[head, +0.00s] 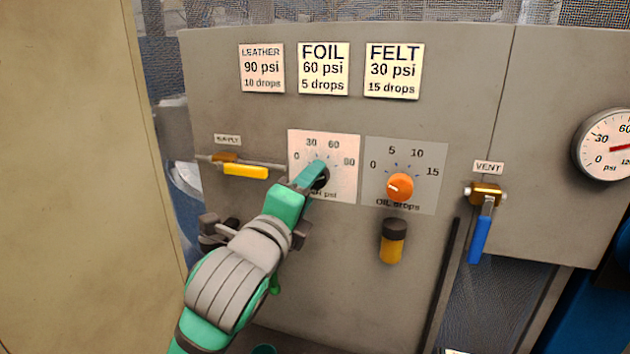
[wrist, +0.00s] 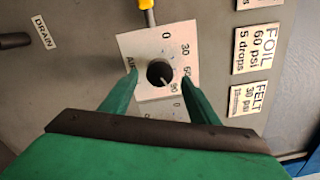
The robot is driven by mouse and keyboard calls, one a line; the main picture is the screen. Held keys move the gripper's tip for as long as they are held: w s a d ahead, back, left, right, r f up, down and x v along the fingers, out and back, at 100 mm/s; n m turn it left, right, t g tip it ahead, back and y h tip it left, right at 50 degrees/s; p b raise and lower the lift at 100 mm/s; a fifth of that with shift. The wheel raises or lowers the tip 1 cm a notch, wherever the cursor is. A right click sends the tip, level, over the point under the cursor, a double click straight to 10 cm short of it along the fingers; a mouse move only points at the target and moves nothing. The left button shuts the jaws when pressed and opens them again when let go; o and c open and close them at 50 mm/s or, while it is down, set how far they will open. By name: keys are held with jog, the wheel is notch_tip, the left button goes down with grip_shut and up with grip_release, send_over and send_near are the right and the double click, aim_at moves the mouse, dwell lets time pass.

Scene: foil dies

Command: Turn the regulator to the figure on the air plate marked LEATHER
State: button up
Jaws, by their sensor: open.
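The LEATHER plate (head: 263,68) reads 90 psi and 10 drops, at the upper left of the panel. The regulator is a black knob (wrist: 159,72) on a pale dial (head: 340,185) marked 0, 30, 60, 90. In the wrist view its light pointer mark seems to lie toward the 90 side. My gripper (head: 318,172) is at the dial and covers much of the knob in the head view. In the wrist view its two green fingers (wrist: 160,80) stand open on either side of the knob; I cannot tell whether they touch it.
The orange oil-drops knob (head: 400,187) is close on the right, with a yellow-and-black fitting (head: 392,242) below. A yellow supply lever (head: 245,171) is on the left. The blue vent lever (head: 481,230) and a gauge (head: 606,146) are farther right.

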jog(key=v, duration=0.6)
